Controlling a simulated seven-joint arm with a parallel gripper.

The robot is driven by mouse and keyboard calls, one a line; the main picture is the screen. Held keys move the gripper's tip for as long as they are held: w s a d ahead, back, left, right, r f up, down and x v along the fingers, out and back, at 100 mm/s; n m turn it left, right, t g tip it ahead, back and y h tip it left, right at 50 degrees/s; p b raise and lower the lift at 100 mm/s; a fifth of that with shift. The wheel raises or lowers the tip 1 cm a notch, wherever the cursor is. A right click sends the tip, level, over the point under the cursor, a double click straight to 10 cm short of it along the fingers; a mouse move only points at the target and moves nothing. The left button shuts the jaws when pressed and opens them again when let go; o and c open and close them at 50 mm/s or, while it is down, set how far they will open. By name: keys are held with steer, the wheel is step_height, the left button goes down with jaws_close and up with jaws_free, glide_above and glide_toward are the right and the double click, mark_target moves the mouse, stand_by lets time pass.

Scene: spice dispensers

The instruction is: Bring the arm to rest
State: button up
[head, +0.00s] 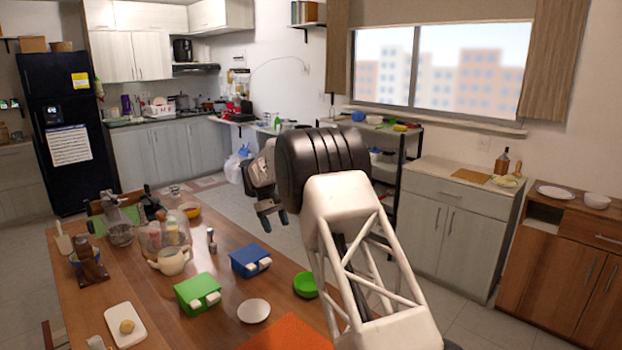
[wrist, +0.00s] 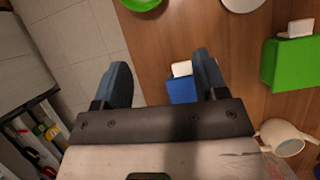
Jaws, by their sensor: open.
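My gripper (head: 269,214) hangs above the far right edge of the wooden table in the head view, its fingers pointing down. In the wrist view my gripper (wrist: 163,82) shows two dark blue fingers spread wide with nothing held between them. Below and beyond the fingers, the blue dispenser (wrist: 182,91) is seen on the table, partly hidden by the right finger and the gripper body. The blue dispenser (head: 250,260) also stands near the table's far edge in the head view, apart from the gripper. The green dispenser (head: 197,293) stands nearer, to its left.
The wooden table (head: 226,330) also holds a white saucer (head: 254,311), a green bowl (head: 305,285), a cream teapot (head: 172,261) and a white tray (head: 125,325). A black shelf rack (head: 403,165) and a grey cabinet (head: 445,220) stand behind my arm. Tiled floor lies between.

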steer(key=s+d+r+m+t+y, duration=0.1)
steer(key=s+d+r, duration=0.6)
steer(key=s, duration=0.3)
steer(key=s+d+r+m+t+y, duration=0.1)
steer(key=s+d+r+m, duration=0.1)
steer(key=s+d+r, duration=0.65)
steer(key=s+d+r+m+t, duration=0.1)
steer(key=s+d+r, duration=0.5)
steer(key=s, duration=0.6)
steer(key=s+d+f+m+t, duration=0.1)
steer(key=s+d+f, duration=0.1)
steer(key=s, duration=1)
steer(key=s+d+f+m+t+y, duration=0.1)
steer(key=s+d, duration=0.3)
steer(key=s, duration=0.8)
steer(key=s+d+f+m+t, duration=0.1)
steer(key=s+d+f+m, duration=0.1)
steer(key=s, duration=1.1)
steer(key=shift+d+f+y, duration=0.3)
steer(key=shift+d+f, duration=0.55)
steer(key=shift+f, duration=0.15)
